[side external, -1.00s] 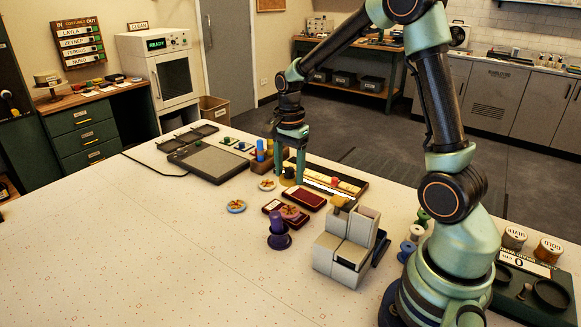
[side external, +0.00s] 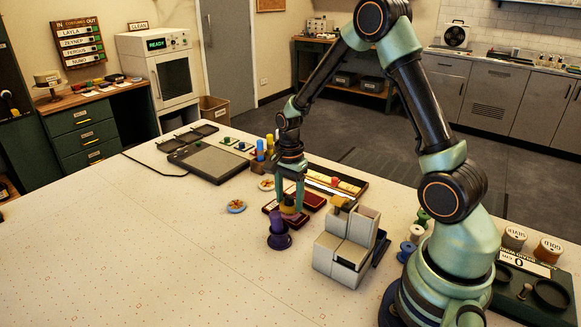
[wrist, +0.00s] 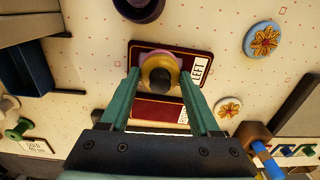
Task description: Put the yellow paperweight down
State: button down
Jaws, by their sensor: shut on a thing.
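My gripper (side external: 289,205) is shut on the yellow paperweight (wrist: 158,72), which has a dark round knob. The wrist view shows its fingers (wrist: 161,82) on either side of it. The paperweight is over the dark red tray (wrist: 175,50) with the LEFT label. A pinkish round thing (wrist: 148,54) shows partly from behind the paperweight, in the tray area. I cannot tell whether the paperweight touches it. In the side view the fingers mostly hide the paperweight and the pinkish thing.
A second dark red tray (wrist: 155,110) lies beside the first. A purple stand (side external: 279,240) is close in front of the gripper. Grey blocks (side external: 345,245) stand to the right. Two flower discs (side external: 236,206) (side external: 267,184) lie to the left. The table's front left is clear.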

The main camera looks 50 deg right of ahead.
aim_at(289, 197)
jog(key=shift+c, duration=0.6)
grip_release()
jog(key=shift+f, duration=0.1)
notch_tip(289, 197, up, 12)
jog(key=s+a+r+n+t, duration=0.5)
jog(key=s+a+r+n, duration=0.4)
jog(key=n, duration=0.9)
jog(key=shift+s+a+r+t, duration=0.15)
jog(key=shift+s+a+t, duration=0.15)
jog(key=shift+s+a, duration=0.55)
